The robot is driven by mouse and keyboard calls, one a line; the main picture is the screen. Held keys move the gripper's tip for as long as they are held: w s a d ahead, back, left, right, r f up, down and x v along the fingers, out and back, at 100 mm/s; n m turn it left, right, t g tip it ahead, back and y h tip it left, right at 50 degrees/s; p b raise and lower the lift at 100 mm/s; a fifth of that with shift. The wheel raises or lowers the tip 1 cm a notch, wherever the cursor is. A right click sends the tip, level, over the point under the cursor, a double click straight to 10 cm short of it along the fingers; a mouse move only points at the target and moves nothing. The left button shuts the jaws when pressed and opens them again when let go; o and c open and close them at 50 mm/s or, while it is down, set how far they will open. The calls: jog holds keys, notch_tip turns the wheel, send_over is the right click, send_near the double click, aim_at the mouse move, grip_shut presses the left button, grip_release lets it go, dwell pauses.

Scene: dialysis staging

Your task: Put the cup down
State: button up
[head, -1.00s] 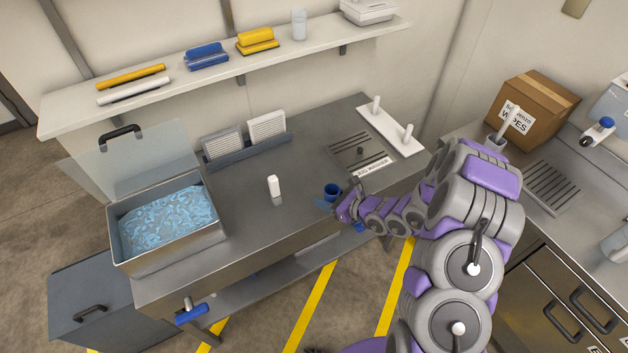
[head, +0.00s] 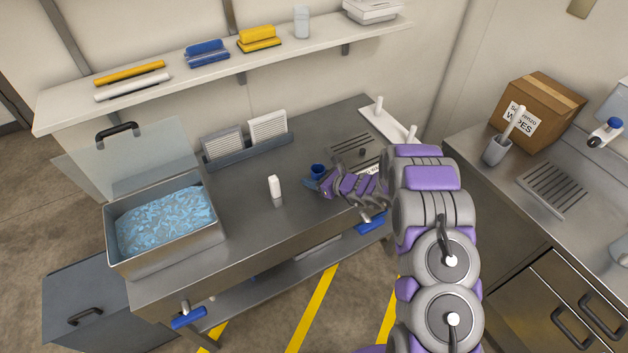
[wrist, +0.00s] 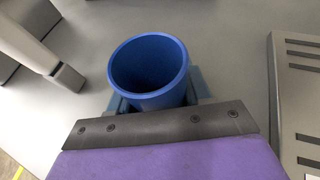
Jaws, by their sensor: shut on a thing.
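A blue cup (head: 317,170) is at my gripper (head: 314,184), over the steel table (head: 250,225) right of its middle. In the wrist view the cup (wrist: 149,66) is upright, its open mouth facing the camera, and it looks empty. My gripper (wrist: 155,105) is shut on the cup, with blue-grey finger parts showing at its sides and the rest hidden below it. I cannot tell whether the cup's base touches the table.
A white bottle (head: 275,187) stands left of the cup. A rack with white panels (head: 247,147) stands behind. A slotted drain plate (head: 352,150) lies right. Bare table lies between.

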jog(key=shift+f, duration=0.45)
jog(key=shift+r, duration=0.15)
jog(key=o, duration=1.1)
jog(key=p+v, duration=0.2)
jog(key=v, duration=1)
jog(key=shift+p, duration=0.35)
